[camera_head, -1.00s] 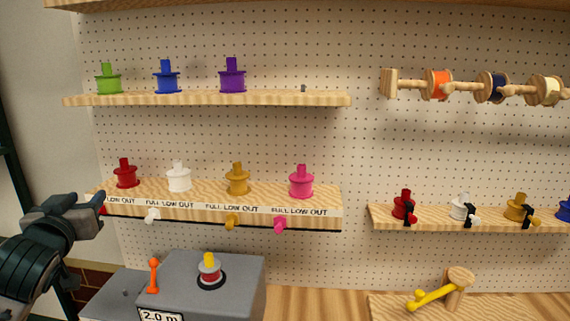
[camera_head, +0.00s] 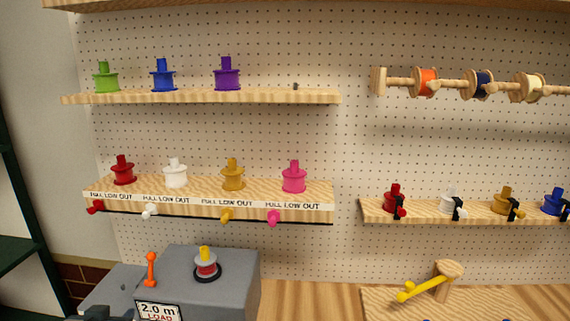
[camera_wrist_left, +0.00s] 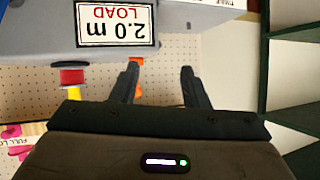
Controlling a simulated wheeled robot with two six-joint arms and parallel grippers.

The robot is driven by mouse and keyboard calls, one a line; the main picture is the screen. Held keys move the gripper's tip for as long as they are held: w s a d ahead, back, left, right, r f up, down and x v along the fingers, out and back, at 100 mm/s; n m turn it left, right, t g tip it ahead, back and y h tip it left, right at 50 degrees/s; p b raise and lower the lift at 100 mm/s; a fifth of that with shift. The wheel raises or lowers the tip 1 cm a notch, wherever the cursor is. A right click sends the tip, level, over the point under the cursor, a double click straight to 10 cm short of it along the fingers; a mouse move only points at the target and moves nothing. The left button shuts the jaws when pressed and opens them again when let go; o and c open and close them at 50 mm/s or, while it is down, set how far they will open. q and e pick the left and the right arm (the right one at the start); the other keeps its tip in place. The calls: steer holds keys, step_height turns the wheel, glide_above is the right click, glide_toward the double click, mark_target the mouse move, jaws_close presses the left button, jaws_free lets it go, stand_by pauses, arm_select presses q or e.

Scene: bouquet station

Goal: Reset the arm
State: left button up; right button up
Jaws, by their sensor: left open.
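My left gripper (camera_wrist_left: 158,82) shows in the left wrist view with its two dark fingers apart and nothing between them. In the head view only a dark sliver of it (camera_head: 90,317) shows at the bottom edge, in front of the grey machine (camera_head: 225,285). The machine carries a "2.0 m LOAD" sign (camera_head: 158,311), an orange lever (camera_head: 151,270) and a red spool with a yellow top (camera_head: 206,265). The sign appears upside down in the wrist view (camera_wrist_left: 115,24), just beyond the fingers. My right gripper is not in view.
Two wooden shelves hold coloured spools: the upper shelf (camera_head: 200,98) and the lower shelf (camera_head: 285,205) with its coloured pegs. A right shelf (camera_head: 375,212) holds more spools below a spool rail (camera_head: 448,88). A dark green rack (camera_head: 15,250) stands at far left.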

arm_select(q)
steer(key=s+d+f+m+g+h, duration=0.1)
steer(key=s+d+f+g, duration=0.3)
steer(key=s+f, duration=0.75)
steer(key=s+d+f+m+g+h, duration=0.1)
steer(key=s+d+f+g, duration=0.25)
steer(key=s+f, duration=0.75)
step_height(320, 180, down, 30)
steer(key=s+a+g+b, duration=0.2)
steer(key=a, duration=0.1)
steer(key=s+f+g+b, duration=0.1)
steer(key=s+f, duration=1.7)
steer(key=f, duration=0.4)
steer(key=shift+a+n, duration=0.3)
steer(key=shift+a, duration=0.15)
steer(key=shift+g, duration=0.25)
